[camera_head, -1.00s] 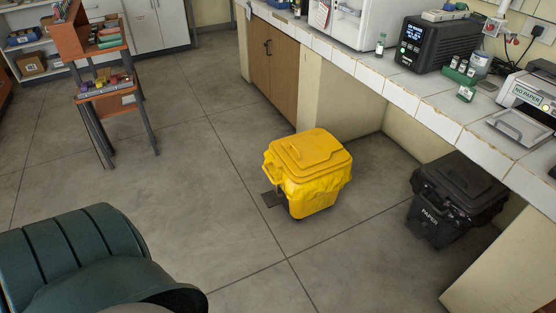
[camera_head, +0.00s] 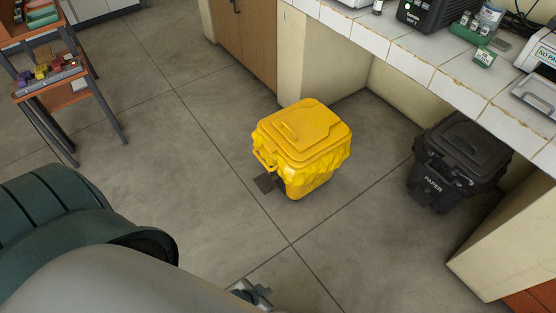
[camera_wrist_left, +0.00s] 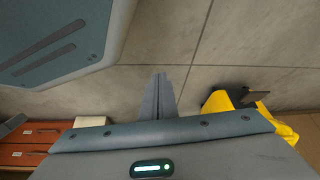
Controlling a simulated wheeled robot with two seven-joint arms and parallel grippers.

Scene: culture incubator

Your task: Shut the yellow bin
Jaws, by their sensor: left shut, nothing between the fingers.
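The yellow bin (camera_head: 302,150) stands upright on the floor near the middle of the head view. Its lid (camera_head: 305,128) lies down over the top, and yellow liner folds show below the lid's edge. I see no clear gap under the lid. A dark pedal (camera_head: 266,183) sticks out at its lower left. In the left wrist view, part of the bin (camera_wrist_left: 284,133) shows at the right, mostly hidden by my gripper body. My left gripper (camera_head: 262,296) is at the bottom of the head view, apart from the bin. Its fingers (camera_wrist_left: 160,82) are together and empty.
A black bin marked PAPER (camera_head: 452,165) stands to the right, partly under the tiled counter (camera_head: 440,82). A small orange-shelved rack (camera_head: 50,84) stands at the upper left. The floor (camera_head: 215,205) around the yellow bin's left and front is clear.

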